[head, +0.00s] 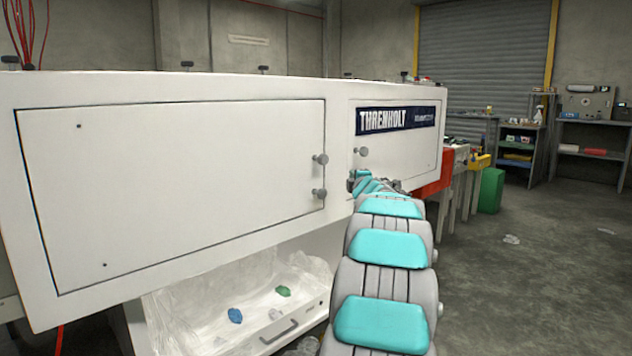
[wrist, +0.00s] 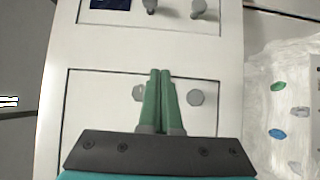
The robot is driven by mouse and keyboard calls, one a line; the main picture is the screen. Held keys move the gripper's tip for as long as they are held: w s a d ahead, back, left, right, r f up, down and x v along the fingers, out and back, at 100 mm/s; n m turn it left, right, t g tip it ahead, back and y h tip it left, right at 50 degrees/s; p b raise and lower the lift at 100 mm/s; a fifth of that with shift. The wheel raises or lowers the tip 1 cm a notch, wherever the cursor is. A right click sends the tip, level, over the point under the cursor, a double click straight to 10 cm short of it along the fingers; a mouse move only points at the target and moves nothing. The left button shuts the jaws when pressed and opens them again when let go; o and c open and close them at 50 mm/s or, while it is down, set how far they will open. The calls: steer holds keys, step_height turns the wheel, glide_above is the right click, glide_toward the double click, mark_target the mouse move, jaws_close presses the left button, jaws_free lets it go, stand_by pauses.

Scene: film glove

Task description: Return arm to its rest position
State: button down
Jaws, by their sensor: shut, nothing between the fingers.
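My arm (head: 380,250), grey with teal pads, reaches forward from the bottom of the head view to the front of a white cabinet (head: 180,85). Its far end is by the cabinet's right door, and the fingers cannot be made out there. In the wrist view my gripper (wrist: 160,74) has two green fingers closed together and empty. They show in front of the cabinet's white face, between two grey knobs. I cannot tell how far they are from the surface.
Round knobs (head: 320,160) stick out from the cabinet doors. A green bin (head: 491,190) stands beyond. The floor at right is mostly clear.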

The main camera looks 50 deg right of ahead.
steer(key=shift+s, duration=0.2)
